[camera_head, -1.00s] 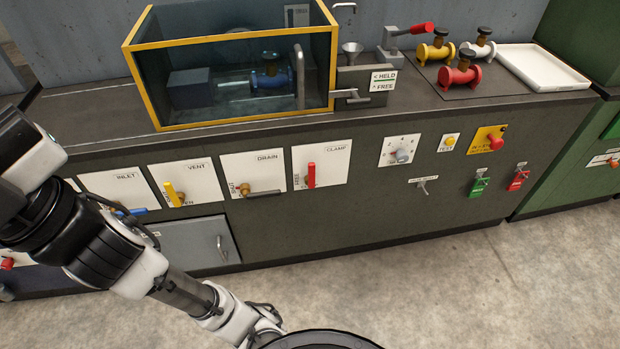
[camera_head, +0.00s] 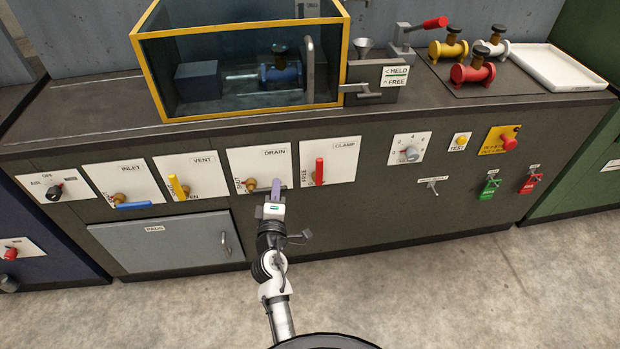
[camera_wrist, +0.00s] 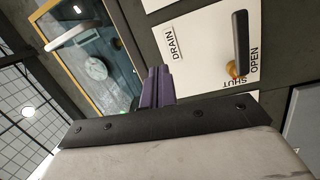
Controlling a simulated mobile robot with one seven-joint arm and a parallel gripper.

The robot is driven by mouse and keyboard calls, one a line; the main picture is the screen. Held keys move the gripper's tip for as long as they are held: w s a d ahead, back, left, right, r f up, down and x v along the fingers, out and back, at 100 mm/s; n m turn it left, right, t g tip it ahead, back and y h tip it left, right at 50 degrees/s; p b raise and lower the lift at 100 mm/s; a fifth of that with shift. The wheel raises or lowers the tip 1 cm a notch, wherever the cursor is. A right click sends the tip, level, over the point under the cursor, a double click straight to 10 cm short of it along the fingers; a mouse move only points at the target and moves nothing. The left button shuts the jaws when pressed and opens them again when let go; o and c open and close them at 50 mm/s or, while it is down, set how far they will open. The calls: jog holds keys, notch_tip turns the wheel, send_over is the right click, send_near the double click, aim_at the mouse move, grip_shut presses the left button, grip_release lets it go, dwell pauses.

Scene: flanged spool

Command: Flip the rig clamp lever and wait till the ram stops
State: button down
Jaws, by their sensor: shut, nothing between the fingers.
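The clamp lever (camera_head: 319,171) is a red handle on the white CLAMP plate (camera_head: 343,154) on the bench front. It stands upright. My gripper (camera_head: 276,186) is shut and empty, in front of the DRAIN plate (camera_head: 245,160), to the left of the clamp lever and apart from it. In the wrist view my purple fingers (camera_wrist: 157,86) are together beside the DRAIN plate (camera_wrist: 205,50); the clamp lever does not show there. The ram (camera_head: 240,77) is in the yellow-framed tank (camera_head: 235,35), up against the blue valve body (camera_head: 282,73); whether it moves cannot be told.
The drain handle (camera_wrist: 240,40) is close to my gripper. The blue inlet handle (camera_head: 134,206) and yellow vent handle (camera_head: 176,186) are to the left. A HELD/FREE sign (camera_head: 395,77) stands right of the tank. The floor (camera_head: 420,270) in front is clear.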

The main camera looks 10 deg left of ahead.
aim_at(318, 170)
jog(key=d+f+h, duration=0.1)
jog(key=d+f, duration=0.3)
jog(key=f, duration=0.1)
jog(key=shift+s+f+n+g+h, duration=0.15)
jog(key=shift+s+n+g+h, duration=0.15)
jog(key=shift+g+h, duration=0.1)
jog(key=w+d+p, duration=0.3)
jog(key=w, duration=0.8)
jog(key=shift+d, duration=0.2)
